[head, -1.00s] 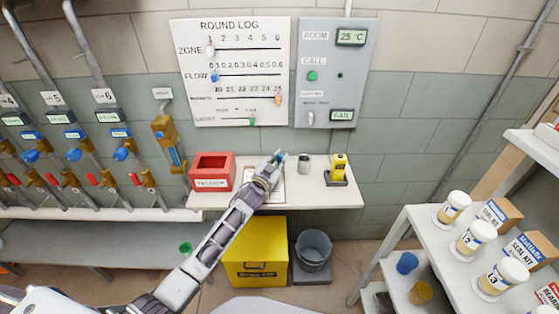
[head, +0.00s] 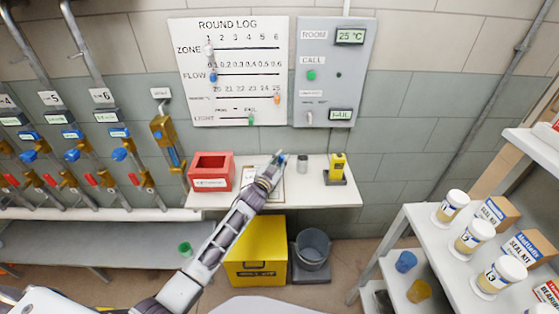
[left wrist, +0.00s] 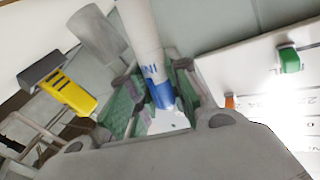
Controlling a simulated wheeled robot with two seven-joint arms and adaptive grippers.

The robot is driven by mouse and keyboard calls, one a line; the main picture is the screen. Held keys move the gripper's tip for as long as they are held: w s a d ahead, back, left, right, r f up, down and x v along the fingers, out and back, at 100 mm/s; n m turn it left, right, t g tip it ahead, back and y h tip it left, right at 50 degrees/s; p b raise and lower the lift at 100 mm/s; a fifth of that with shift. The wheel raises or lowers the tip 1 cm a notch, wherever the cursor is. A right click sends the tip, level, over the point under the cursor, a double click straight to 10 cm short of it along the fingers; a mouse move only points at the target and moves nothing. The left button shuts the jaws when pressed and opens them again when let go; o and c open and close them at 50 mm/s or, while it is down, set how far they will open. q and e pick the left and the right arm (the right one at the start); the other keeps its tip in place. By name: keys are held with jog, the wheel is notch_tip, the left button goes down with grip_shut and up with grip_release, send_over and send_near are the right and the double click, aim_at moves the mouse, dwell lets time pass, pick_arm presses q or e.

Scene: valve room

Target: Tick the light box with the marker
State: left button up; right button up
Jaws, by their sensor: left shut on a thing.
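My left gripper (head: 277,161) is over the white shelf, above a pale sheet or board (head: 277,190) that my arm partly covers. In the left wrist view the gripper (left wrist: 155,105) is shut on the marker (left wrist: 146,45), a white cylinder with a blue band at the fingers. A small blue part of the marker (head: 281,157) shows in the head view. The ROUND LOG board (head: 230,75) hangs on the wall above. Its bottom row reads LIGHT, with a green slider (head: 251,118) under FAIL. I cannot make out a separate light box. My right gripper is out of view.
A red bin (head: 211,172) stands left of the gripper on the shelf (head: 320,196). A grey cup (head: 302,163) and a yellow device (head: 337,168) stand to the right. A grey panel (head: 333,70) hangs beside the board. A yellow box (head: 255,262) and bucket (head: 312,250) are below.

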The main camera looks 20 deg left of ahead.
pick_arm(q)
jog(key=shift+d+f, duration=0.1)
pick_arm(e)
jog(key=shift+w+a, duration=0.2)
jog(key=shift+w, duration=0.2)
pick_arm(q)
jog(key=shift+s+a, duration=0.2)
jog(key=shift+s, duration=0.05)
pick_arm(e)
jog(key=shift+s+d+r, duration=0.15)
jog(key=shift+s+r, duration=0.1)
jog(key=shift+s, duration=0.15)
pick_arm(q)
jog(key=shift+s+a+p, duration=0.1)
jog(key=shift+a+p, duration=0.1)
jog(key=shift+p, duration=0.2)
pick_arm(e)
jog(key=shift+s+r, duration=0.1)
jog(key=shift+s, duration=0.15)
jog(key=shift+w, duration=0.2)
